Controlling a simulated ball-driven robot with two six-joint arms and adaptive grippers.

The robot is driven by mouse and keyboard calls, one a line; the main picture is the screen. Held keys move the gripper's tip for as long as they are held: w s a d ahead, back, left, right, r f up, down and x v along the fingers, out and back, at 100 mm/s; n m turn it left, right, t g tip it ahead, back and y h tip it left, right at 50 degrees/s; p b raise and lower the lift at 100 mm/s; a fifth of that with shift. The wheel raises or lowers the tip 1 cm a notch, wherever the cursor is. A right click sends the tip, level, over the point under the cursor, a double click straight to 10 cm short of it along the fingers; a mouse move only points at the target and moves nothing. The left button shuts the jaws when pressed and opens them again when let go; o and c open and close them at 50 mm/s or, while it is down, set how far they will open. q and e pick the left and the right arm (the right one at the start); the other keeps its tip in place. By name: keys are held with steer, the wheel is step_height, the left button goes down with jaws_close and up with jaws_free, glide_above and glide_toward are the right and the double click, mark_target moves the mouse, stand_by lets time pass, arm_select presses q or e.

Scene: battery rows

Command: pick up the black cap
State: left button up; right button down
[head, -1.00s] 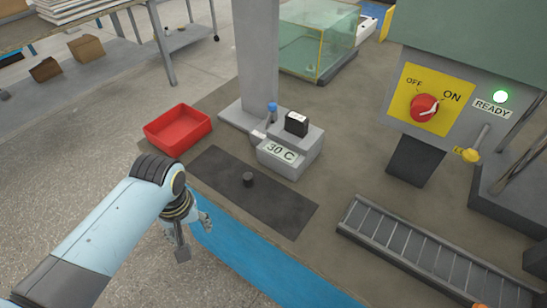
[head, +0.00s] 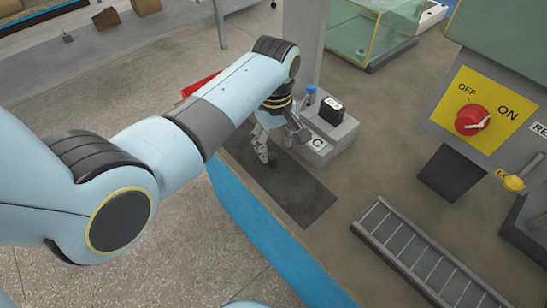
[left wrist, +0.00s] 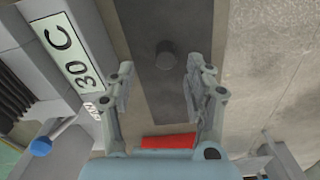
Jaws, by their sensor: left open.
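The black cap (left wrist: 166,55) is a small dark cylinder on the dark mat (left wrist: 180,105). In the left wrist view it lies ahead of the fingertips, between their lines and a little toward the right finger. My left gripper (left wrist: 158,80) is open and empty, with its fingers spread wide. In the head view my left gripper (head: 280,150) hangs over the mat's far end, and the cap shows only as a dark bit, mostly hidden behind the fingers. My right gripper is not in view.
A grey unit labelled 30 C (left wrist: 72,52) stands close beside my left gripper, with a blue-knobbed lever (left wrist: 42,146). A red tray (left wrist: 168,141) is mostly hidden behind my arm in the head view. A ribbed rack (head: 420,255) lies at the front right.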

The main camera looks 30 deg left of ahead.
mark_target(272, 156)
arm_select(q)
steer(key=f, duration=0.4)
steer(key=shift+s+f+b, duration=0.1)
steer(key=shift+s+b, duration=0.2)
steer(key=shift+s, duration=0.05)
steer(key=c, duration=0.9)
